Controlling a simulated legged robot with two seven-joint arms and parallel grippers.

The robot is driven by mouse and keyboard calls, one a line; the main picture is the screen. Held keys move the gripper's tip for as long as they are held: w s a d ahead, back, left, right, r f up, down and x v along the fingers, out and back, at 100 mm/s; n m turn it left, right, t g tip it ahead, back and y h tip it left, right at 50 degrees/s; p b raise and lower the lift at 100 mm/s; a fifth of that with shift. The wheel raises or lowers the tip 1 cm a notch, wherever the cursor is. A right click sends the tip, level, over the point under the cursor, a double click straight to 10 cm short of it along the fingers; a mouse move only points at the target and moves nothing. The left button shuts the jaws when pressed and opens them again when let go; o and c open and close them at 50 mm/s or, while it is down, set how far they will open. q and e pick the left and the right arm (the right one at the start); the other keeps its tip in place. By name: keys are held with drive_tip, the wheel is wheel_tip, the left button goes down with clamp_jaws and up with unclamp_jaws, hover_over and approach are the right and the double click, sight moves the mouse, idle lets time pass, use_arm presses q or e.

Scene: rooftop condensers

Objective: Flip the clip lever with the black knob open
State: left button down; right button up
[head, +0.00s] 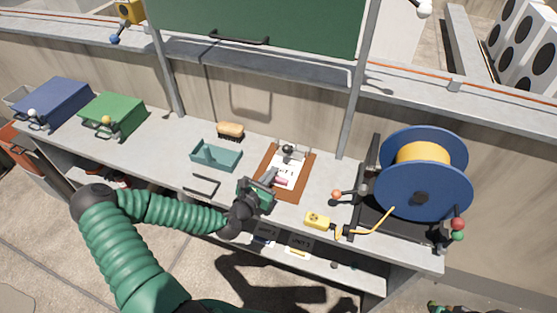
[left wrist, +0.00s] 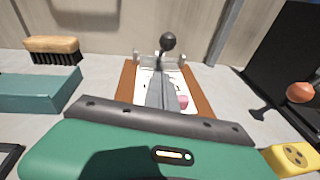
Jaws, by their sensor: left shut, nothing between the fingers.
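A brown clipboard (head: 267,178) with white paper lies on the grey workbench, and it also shows in the left wrist view (left wrist: 200,98). At its far end is a metal clip with a lever that carries a round black knob (head: 288,149); the knob stands up in the left wrist view (left wrist: 168,41). My left gripper (head: 274,173) is shut and empty over the paper, on the near side of the clip. In the left wrist view its fingers (left wrist: 158,78) point toward the clip and hide part of it; I cannot tell whether they touch anything. My right gripper is not visible.
A teal tray (head: 228,160) and a brush (head: 231,130) are left of the clipboard. A yellow device (head: 317,221) and a blue cable reel (head: 455,185) are on the right. Two posts (head: 356,85) and a wall stand behind. Blue and green boxes (head: 115,115) are far left.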

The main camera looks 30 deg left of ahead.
sight(289, 149)
use_arm(q)
drive_tip(key=w, duration=0.1)
drive_tip(key=w+r, duration=0.1)
drive_tip(key=w, duration=0.1)
drive_tip(key=w+r+p, duration=0.1)
drive_tip(key=shift+w, duration=0.25)
drive_tip(key=shift+a, duration=0.1)
